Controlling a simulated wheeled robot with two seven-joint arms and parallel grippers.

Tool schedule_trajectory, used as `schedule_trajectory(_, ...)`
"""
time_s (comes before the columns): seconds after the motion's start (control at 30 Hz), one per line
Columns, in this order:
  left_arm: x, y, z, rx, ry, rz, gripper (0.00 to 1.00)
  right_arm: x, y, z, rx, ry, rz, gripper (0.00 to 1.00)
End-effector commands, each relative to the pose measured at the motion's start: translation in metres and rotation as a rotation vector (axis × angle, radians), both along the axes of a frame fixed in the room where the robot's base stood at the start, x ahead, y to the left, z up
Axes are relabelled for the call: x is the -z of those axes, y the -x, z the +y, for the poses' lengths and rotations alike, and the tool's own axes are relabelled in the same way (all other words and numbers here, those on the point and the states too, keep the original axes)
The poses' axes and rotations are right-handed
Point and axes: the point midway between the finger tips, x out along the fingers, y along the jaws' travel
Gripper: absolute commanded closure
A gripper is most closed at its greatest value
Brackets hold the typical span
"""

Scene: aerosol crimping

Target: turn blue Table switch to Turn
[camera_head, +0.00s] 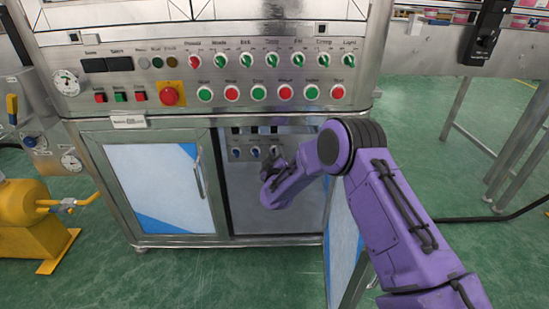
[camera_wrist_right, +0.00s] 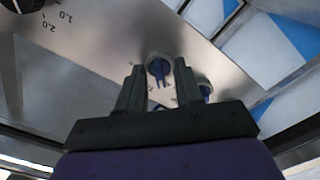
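Several small blue switches sit in a row on a metal panel inside the open lower cabinet. In the head view one is on the left (camera_head: 237,153) and another in the middle (camera_head: 255,152). Their labels are too small to read, so I cannot tell which is the Table switch. My right gripper (camera_head: 268,174) is just below the right end of this row. In the right wrist view its fingers (camera_wrist_right: 158,84) are open, with a blue switch (camera_wrist_right: 158,68) between and beyond the tips. Contact cannot be told. A second blue switch (camera_wrist_right: 205,90) is partly hidden behind the right finger.
Above is the main panel with red and green buttons, knobs and a red emergency stop (camera_head: 171,94). The left cabinet door (camera_head: 160,190) is shut. The right door (camera_head: 343,240) stands open beside my right arm. A yellow machine (camera_head: 30,225) stands at far left.

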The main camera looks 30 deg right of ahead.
Motion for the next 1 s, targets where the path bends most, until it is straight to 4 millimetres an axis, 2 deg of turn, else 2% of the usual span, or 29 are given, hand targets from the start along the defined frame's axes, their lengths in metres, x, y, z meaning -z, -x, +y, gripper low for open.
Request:
schedule_trajectory(0.03, 0.0, 0.0, 0.0, 0.0, 0.0, 0.0, 1.0, 0.0, 0.0, 0.0, 0.0, 0.0, 0.0, 0.65)
schedule_trajectory(0.07, 0.0, 0.0, 0.0, 0.0, 0.0, 0.0, 1.0, 0.0, 0.0, 0.0, 0.0, 0.0, 0.0, 0.71)
schedule_trajectory(0.13, 0.0, 0.0, 0.0, 0.0, 0.0, 0.0, 1.0, 0.0, 0.0, 0.0, 0.0, 0.0, 0.0, 0.94)
schedule_trajectory(0.17, 0.0, 0.0, 0.0, 0.0, 0.0, 0.0, 1.0, 0.0, 0.0, 0.0, 0.0, 0.0, 0.0, 1.0)
schedule_trajectory(0.63, -0.004, 0.0, 0.0, 0.0, 0.0, 0.0, 1.0, -0.001, 0.0, 0.001, -0.001, -0.055, -0.035, 1.0)
schedule_trajectory(1.0, -0.018, 0.0, 0.0, 0.0, 0.0, 0.0, 1.0, -0.002, 0.0, 0.0, 0.0, -0.301, -0.185, 1.0)
